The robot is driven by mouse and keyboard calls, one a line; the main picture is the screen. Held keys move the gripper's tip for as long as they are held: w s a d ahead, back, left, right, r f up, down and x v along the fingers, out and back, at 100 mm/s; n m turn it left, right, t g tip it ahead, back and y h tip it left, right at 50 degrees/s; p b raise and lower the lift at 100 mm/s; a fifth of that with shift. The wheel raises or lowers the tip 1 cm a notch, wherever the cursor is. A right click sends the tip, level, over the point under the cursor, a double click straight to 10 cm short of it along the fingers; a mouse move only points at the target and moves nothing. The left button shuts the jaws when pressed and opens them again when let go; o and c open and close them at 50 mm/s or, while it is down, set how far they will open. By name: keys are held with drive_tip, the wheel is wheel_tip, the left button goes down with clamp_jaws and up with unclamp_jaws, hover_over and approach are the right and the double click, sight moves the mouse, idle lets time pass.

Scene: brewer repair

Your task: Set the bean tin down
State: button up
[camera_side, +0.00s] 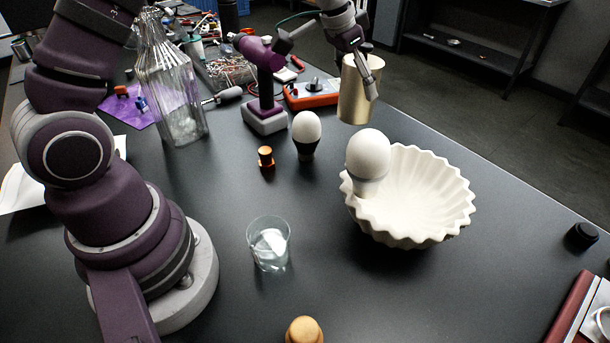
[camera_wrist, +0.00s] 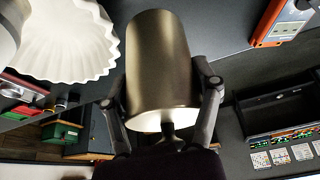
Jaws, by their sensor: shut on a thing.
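The bean tin (camera_side: 358,92) is a brass-coloured cylinder at the upper right of the side view. My gripper (camera_side: 362,62) is shut on it, with a finger on its side. The tin looks held above the table, near its far edge, but the exact gap below it is hard to tell. In the wrist view the tin (camera_wrist: 160,65) fills the middle, with a finger of my gripper (camera_wrist: 165,95) on each side of it.
The table (camera_side: 340,290) has bare room in front.

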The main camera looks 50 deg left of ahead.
drive_tip(key=s+r+n, duration=0.2)
drive_tip(key=s, duration=0.4)
drive_tip(key=s+a+f+n+g+y, duration=0.1)
drive_tip(key=s+a+f+n+g, duration=0.4)
drive_tip(key=n, duration=1.1)
drive_tip(key=s+a+n+g+y, duration=0.1)
drive_tip(key=s+a+n+g, duration=0.3)
drive_tip(key=s+a+n, duration=1)
drive_tip(key=w+f, duration=0.1)
drive_tip(key=f, duration=0.1)
drive_tip(key=w+d+f+n, duration=0.1)
drive_tip(key=f, duration=0.2)
drive_tip(key=d+f+n, duration=0.1)
drive_tip(key=f, duration=0.2)
drive_tip(key=shift+w+f, duration=0.15)
drive_tip(key=shift+w, duration=0.25)
drive_tip(key=o, duration=1.2)
drive_tip(key=shift+f, duration=0.1)
drive_tip(key=shift+o, duration=0.2)
